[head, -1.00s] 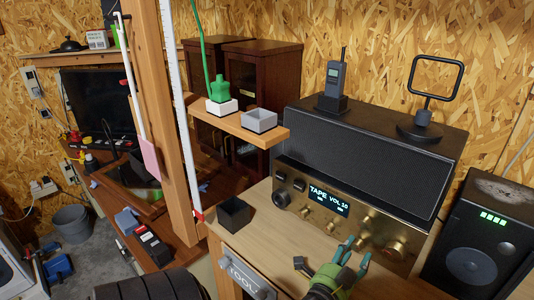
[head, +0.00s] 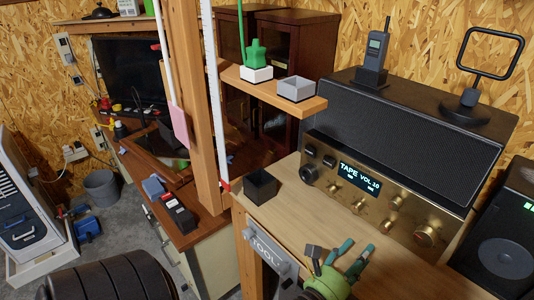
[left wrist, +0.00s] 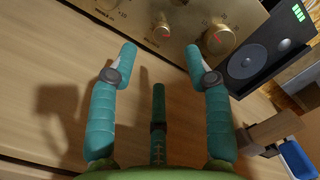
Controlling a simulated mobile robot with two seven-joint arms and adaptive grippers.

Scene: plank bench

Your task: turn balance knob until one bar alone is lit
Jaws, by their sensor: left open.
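A gold-fronted amplifier (head: 400,217) stands on the wooden bench and its display reads TAPE VOL 10. Its front carries a row of small knobs and a larger knob (head: 427,236) at the right. In the left wrist view, a small gold knob (left wrist: 162,31) lies beyond the gap between my fingertips, with the larger knob (left wrist: 218,40) to its right. A black speaker (head: 505,240) shows several lit green bars (left wrist: 298,13). My left gripper (head: 357,249) is open and empty, in front of the amplifier, apart from the knobs.
A small dark open box (head: 260,187) sits left of the amplifier. A wooden post (head: 203,150) stands further left. The bench top before the amplifier is mostly clear.

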